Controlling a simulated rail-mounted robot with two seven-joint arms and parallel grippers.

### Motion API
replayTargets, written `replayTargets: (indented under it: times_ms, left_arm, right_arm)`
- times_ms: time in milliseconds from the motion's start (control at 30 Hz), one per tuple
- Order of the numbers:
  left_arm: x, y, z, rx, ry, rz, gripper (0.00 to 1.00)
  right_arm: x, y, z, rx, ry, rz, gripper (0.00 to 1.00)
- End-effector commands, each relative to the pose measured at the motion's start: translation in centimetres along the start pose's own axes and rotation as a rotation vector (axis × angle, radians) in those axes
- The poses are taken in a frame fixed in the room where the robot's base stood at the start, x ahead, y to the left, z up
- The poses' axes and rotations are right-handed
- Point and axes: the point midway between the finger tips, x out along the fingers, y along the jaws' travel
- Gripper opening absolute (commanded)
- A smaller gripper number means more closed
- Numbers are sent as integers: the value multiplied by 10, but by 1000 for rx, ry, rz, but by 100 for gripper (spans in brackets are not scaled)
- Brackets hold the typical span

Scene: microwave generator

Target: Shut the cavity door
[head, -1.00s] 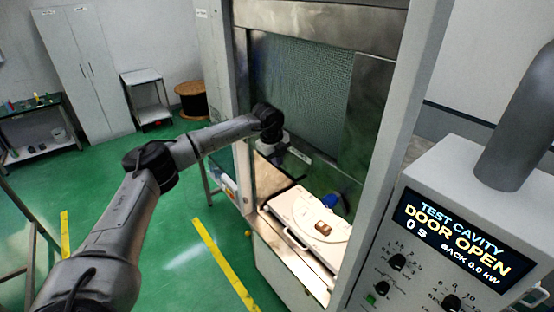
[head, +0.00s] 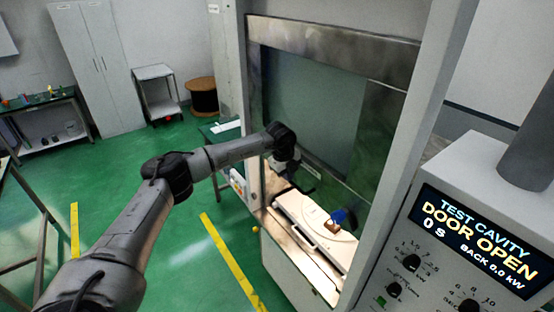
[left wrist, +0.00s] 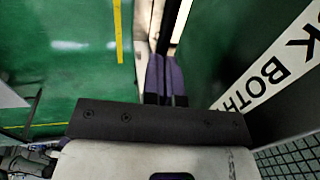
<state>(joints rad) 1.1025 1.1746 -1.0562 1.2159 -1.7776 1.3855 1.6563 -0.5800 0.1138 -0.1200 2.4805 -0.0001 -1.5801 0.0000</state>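The cavity door (head: 311,112) is a tall grey-green panel in the front of the cabinet, with a dark lower edge. The open cavity shows below it, and the display (head: 480,228) reads "DOOR OPEN". My left gripper (head: 288,168) is at the cabinet front, low by the panel's lower left; its fingers are hard to make out there. In the left wrist view the purple fingers (left wrist: 165,78) lie close together, with nothing visible between them. A green surface with a white lettered strip (left wrist: 268,82) is to their right. My right gripper is not in view.
A pale tray (head: 290,218) in the cavity carries a brown block (head: 331,226) and a blue object (head: 344,216). The control panel (head: 400,266) stands at the right. A cart (head: 155,90) and a spool (head: 201,95) stand behind.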

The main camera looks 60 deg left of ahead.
Motion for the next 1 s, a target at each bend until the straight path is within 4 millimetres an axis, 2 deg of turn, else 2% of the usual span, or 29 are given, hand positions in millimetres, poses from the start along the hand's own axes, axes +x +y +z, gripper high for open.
replayTargets:
  times_ms: [33, 200, 700, 1000]
  left_arm:
    - [31, 2, -6, 8, 1, 8, 0]
    - [93, 9, -12, 19, 3, 8, 0]
    - [269, 44, -12, 18, 2, 7, 0]
    - [354, 61, -12, 18, 3, 5, 0]
  right_arm:
    - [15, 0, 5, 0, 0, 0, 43]
    - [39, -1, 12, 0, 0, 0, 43]
    - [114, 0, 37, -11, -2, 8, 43]
    - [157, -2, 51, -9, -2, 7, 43]
